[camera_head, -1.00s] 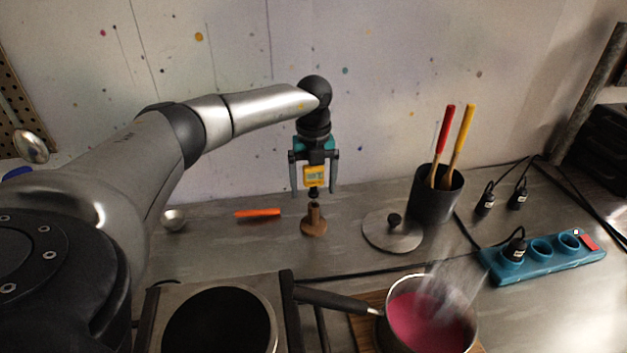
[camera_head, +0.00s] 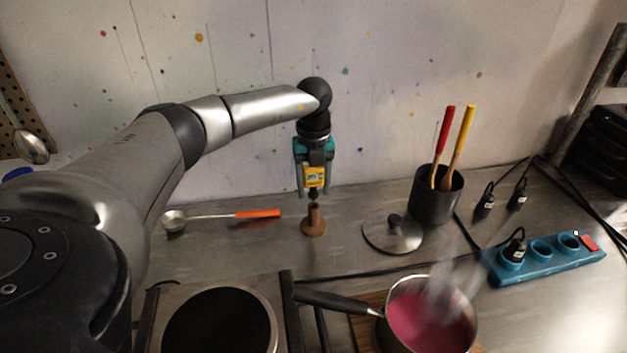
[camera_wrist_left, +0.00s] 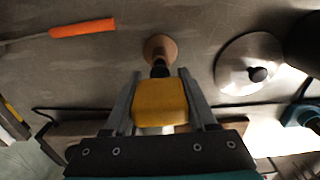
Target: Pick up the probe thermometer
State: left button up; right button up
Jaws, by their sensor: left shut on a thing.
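The probe thermometer (camera_head: 314,177) has a yellow body with a small display and a dark lower collar. It is upright above a brown wooden stand (camera_head: 313,222), and its lower end meets the top of the stand. My left gripper (camera_head: 314,190) is shut on the yellow body, one finger on each side. In the left wrist view the thermometer (camera_wrist_left: 160,102) sits between the fingers, with the round stand (camera_wrist_left: 160,47) just beyond it. The probe's tip is hidden. My right gripper is not in view.
A ladle with an orange handle (camera_head: 258,213) lies left of the stand. A lid (camera_head: 392,235) and a dark pot of utensils (camera_head: 436,205) stand to the right. A steaming pan of pink liquid (camera_head: 428,318), a hotplate (camera_head: 220,322) and a blue power strip (camera_head: 545,262) are nearer.

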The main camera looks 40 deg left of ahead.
pick_arm(q)
jog(key=shift+c, duration=0.4)
jog(key=shift+r, duration=0.15)
jog(key=shift+r, duration=0.2)
notch_tip(320, 180, up, 19)
jog(key=p, duration=0.1)
jog(key=shift+r+p, duration=0.2)
jog(key=shift+p, duration=0.15)
jog(key=shift+p, duration=0.45)
jog(key=shift+f, duration=0.1)
